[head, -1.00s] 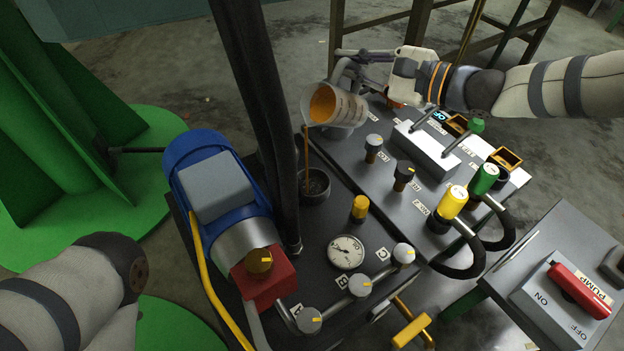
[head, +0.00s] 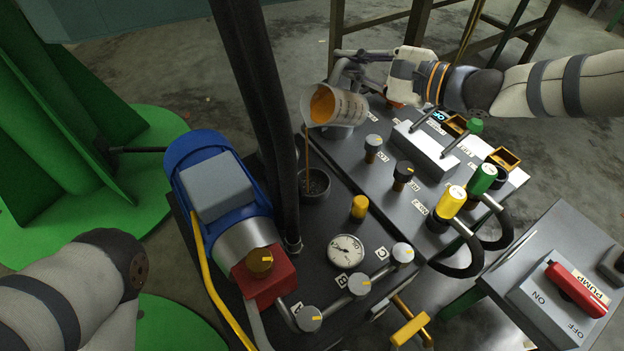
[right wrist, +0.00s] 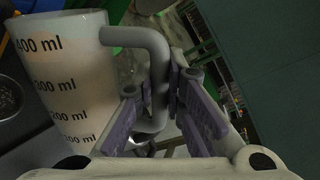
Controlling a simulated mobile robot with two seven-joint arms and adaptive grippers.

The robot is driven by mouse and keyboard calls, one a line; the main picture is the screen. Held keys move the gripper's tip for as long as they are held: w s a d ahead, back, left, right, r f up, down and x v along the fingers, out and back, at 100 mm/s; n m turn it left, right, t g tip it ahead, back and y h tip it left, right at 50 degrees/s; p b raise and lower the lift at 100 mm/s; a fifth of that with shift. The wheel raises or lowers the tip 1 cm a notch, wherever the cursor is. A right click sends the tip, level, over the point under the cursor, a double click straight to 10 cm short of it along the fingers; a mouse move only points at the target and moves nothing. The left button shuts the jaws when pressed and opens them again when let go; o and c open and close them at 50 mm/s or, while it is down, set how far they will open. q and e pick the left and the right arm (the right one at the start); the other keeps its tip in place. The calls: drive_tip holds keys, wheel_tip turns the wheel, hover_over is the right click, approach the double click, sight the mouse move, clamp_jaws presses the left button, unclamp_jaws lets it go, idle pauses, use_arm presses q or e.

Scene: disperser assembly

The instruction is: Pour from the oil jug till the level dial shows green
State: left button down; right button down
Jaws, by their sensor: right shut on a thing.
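The oil jug (head: 346,108) is a pale measuring jug with amber oil in it, tilted to the left over the black panel. A thin brown stream of oil (head: 307,148) runs from its lip down to the round dark filler cup (head: 314,184). My right gripper (head: 362,64) is shut on the jug's handle. In the right wrist view the purple-lined fingers (right wrist: 168,108) close around the grey handle (right wrist: 156,60), beside the jug's volume marks. The white round dial (head: 346,251) sits on the panel; its needle and colours are too small to read. My left gripper is out of view.
A blue motor (head: 217,190) and black hoses (head: 268,110) stand left of the filler cup. Knobs, a yellow cap (head: 359,207) and yellow and green plugs (head: 453,201) rise from the panels. A pump switch box (head: 556,300) is at the lower right.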

drive_tip(key=shift+s+a+n+p, duration=0.4)
drive_tip(key=shift+n+p, duration=0.25)
drive_tip(key=shift+n, duration=0.15)
idle(4.0)
drive_tip(key=shift+s+a+r+n+p, duration=0.3)
drive_tip(key=shift+n+p, duration=0.1)
drive_tip(key=shift+p, duration=0.3)
idle(2.5)
